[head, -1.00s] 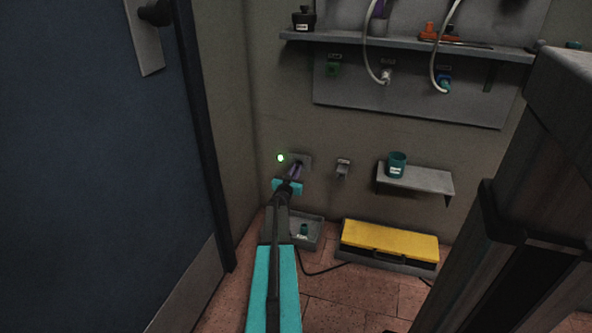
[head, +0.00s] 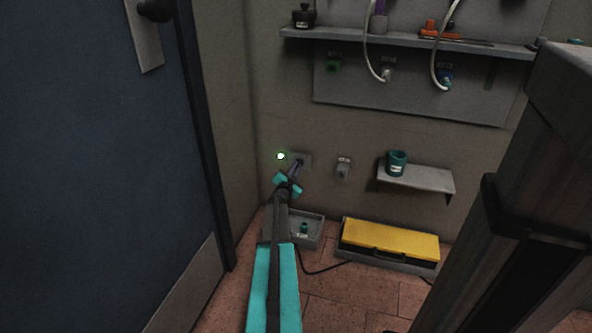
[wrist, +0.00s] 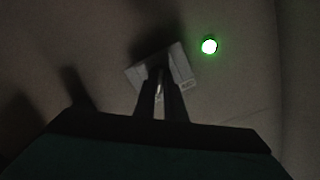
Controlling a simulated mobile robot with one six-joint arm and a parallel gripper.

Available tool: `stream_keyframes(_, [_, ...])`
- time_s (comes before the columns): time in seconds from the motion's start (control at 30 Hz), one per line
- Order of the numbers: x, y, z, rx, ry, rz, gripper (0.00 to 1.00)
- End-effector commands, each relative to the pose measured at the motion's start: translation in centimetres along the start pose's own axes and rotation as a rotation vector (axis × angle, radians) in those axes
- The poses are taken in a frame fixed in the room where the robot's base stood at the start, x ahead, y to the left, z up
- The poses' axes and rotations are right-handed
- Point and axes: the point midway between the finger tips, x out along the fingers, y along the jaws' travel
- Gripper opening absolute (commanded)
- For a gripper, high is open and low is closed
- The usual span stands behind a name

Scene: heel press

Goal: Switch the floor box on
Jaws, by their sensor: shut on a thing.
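The yellow-topped floor box (head: 390,240) sits on the floor against the wall, with a dark front and a handle. My gripper (head: 296,173) is at a grey wall plate (head: 305,160) at the lower left of the wall. It is shut on a small purple part at that plate, mostly hidden by the fingers. In the wrist view the fingers (wrist: 161,84) reach the tilted-looking plate (wrist: 180,68), with a pale sliver between them. A green light (head: 281,156) glows beside the plate, also in the wrist view (wrist: 209,45).
A second wall fitting (head: 343,167) is to the right. A small shelf (head: 425,180) holds a teal cup (head: 397,163). A grey tray (head: 312,236) with a small teal item (head: 304,228) is on the floor. A dark cable (head: 320,271) runs to the floor box. A blue door (head: 150,200) stands at left.

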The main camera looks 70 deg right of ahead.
Motion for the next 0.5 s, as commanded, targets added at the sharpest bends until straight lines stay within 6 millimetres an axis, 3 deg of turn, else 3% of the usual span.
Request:
stream_keyframes(0.3, [-0.15, -0.08, 0.27, 0.007, -0.005, -0.001, 0.00])
stream_keyframes(0.33, [-0.16, -0.09, 0.28, 0.007, -0.005, -0.001, 0.12])
stream_keyframes(0.43, [-0.14, -0.10, 0.25, 0.006, -0.005, -0.001, 0.29])
stream_keyframes(0.5, [-0.12, -0.10, 0.21, 0.005, -0.004, -0.001, 0.29])
